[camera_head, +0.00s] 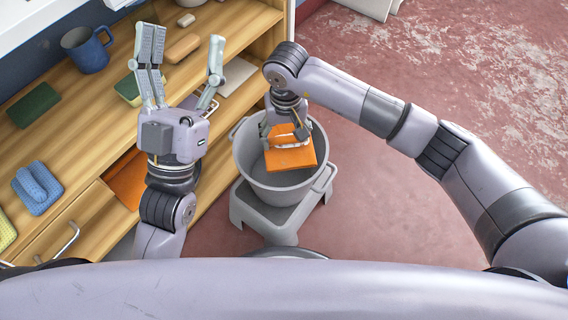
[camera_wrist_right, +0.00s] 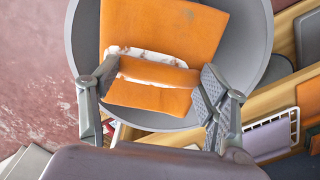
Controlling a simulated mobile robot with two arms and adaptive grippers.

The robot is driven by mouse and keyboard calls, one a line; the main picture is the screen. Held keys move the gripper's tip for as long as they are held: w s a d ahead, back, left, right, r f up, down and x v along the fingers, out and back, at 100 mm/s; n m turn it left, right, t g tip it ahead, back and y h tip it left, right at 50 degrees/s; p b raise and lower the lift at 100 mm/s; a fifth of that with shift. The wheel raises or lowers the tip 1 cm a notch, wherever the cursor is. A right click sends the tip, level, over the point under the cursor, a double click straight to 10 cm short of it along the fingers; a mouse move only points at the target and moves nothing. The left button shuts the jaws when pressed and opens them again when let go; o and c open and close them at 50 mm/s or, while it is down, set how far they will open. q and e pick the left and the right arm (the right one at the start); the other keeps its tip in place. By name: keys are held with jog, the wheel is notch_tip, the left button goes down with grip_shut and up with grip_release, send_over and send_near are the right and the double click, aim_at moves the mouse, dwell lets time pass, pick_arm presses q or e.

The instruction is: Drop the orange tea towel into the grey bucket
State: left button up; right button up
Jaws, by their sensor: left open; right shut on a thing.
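The orange tea towel (camera_head: 291,157) is a folded square with a pale patterned edge. My right gripper (camera_head: 284,137) is shut on it and holds it over the mouth of the grey bucket. In the right wrist view the towel (camera_wrist_right: 165,38) hangs between the fingers (camera_wrist_right: 153,85), with the bucket (camera_wrist_right: 244,48) around and behind it. The grey bucket (camera_head: 250,168) stands on a grey stool, its two handles at the rim. I cannot tell how far the towel reaches below the rim. My left gripper (camera_head: 184,54) is open and empty, raised over the wooden shelf.
The grey step stool (camera_head: 270,224) stands on the red floor. Another orange cloth (camera_head: 127,180) lies on a lower shelf.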

jog(key=o, duration=1.2)
notch_tip(320, 180, up, 12)
dwell(0.5)
